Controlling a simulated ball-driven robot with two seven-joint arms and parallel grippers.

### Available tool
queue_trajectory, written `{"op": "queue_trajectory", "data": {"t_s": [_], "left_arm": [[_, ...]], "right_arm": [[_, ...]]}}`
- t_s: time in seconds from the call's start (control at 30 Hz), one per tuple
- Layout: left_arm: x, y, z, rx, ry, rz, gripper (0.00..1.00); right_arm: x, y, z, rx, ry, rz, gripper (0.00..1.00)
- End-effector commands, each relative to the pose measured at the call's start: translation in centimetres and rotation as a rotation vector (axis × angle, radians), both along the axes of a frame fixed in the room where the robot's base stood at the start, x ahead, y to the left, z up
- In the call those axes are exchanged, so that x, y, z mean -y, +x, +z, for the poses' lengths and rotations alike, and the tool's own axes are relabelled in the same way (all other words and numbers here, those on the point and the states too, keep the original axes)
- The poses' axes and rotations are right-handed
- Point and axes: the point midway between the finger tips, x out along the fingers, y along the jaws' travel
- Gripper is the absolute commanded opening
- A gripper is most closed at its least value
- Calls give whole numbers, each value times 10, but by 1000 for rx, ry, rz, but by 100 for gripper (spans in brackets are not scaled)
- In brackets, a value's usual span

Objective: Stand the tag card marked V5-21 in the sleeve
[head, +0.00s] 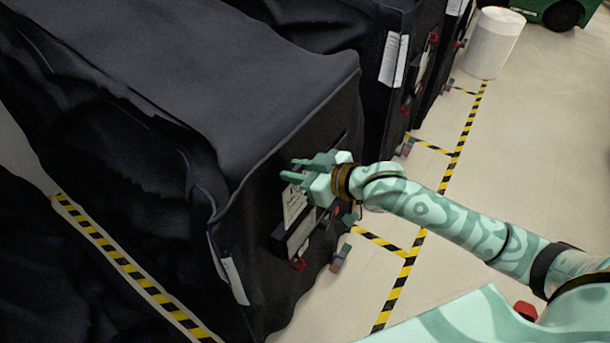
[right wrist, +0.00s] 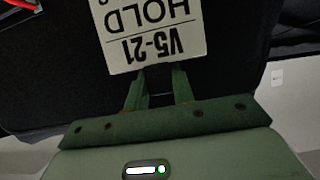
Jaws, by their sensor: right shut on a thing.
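The tag card (right wrist: 148,35), white with "V5-21" and "HOLD" in black, shows upside down in the right wrist view, its edge at my right gripper's fingertips (right wrist: 160,76). In the head view the card (head: 293,207) hangs below my right gripper (head: 299,170), which is shut on it, close to the end face of the near covered cart (head: 262,165). A dark holder with a pale sheet or panel (head: 301,233) sits just below the card; it may be the sleeve, partly hidden by the card. I cannot tell whether they touch. My left gripper is out of view.
A red ring (head: 297,265) hangs below the holder. Another covered cart (head: 375,60) with white papers (head: 393,60) stands behind. Yellow-black tape (head: 440,190) marks the pale floor, which is open at right. A white cylinder (head: 493,43) stands far off.

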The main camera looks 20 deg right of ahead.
Motion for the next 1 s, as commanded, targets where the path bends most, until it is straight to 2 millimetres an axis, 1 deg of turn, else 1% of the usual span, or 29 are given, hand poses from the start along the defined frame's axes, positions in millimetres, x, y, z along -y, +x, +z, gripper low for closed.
{"op": "queue_trajectory", "data": {"t_s": [0.03, 0.3, 0.47, 1.0], "left_arm": [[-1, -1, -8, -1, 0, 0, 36], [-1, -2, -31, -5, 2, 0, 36], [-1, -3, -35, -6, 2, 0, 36], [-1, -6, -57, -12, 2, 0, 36]], "right_arm": [[1, 0, -8, -2, -1, 0, 0], [1, -1, -26, -1, -2, 0, 0], [1, -1, -38, -1, -2, -1, 0], [1, -1, -84, -3, -1, -1, 0]]}}
